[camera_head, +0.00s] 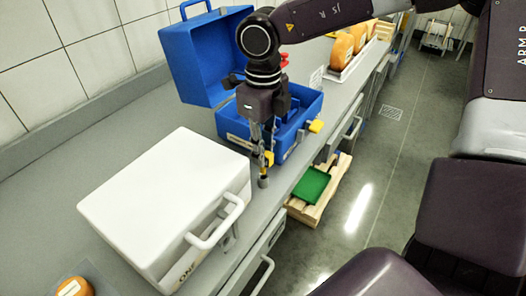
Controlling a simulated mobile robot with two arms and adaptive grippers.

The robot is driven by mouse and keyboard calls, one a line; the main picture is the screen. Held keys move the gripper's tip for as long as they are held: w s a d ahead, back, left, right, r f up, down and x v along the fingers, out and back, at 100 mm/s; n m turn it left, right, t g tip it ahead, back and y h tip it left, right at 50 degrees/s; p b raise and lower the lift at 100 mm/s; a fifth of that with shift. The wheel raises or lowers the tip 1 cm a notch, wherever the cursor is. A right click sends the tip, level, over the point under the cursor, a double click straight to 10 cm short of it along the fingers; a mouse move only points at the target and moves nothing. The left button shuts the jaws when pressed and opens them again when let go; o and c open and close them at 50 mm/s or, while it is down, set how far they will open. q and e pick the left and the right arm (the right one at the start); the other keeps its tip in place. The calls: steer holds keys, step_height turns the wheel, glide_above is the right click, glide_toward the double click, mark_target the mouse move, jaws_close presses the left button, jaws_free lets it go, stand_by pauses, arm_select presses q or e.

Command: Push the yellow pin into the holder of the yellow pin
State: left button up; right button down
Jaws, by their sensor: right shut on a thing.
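My right gripper (262,160) comes down from the top right and is at the front side of the blue box (232,123). It is shut on a small yellow part (268,158), which looks like the yellow pin; fingers partly cover it. A small grey end (263,183) shows just below. Another yellow piece (316,126) sticks out from the box's front side, further right; I cannot tell whether it is the pin's holder. Contact between the held part and the box cannot be made out. My left gripper is not in view.
The blue box's lid (195,60) stands open at the back. A white box (165,200) with a handle stands close on the left. Orange cheese wheels (342,50) stand on a rack further along the grey counter. A green tray (312,184) lies low beside the counter.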

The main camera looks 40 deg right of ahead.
arm_select(q)
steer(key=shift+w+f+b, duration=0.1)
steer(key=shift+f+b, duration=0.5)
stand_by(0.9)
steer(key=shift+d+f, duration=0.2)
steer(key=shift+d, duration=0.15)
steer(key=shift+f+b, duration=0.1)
steer(key=shift+b, duration=0.25)
arm_select(e)
steer(key=shift+f, duration=0.1)
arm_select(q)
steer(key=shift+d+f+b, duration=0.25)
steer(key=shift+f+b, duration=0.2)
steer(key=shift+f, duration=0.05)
arm_select(e)
steer(key=shift+f, duration=0.4)
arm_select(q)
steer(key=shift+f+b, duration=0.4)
arm_select(e)
steer(key=shift+f, duration=0.35)
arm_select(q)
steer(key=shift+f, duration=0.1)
arm_select(e)
steer(key=shift+f, duration=0.1)
arm_select(q)
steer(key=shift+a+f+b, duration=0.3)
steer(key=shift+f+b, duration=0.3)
steer(key=shift+b, duration=0.15)
arm_select(e)
steer(key=shift+f, duration=0.55)
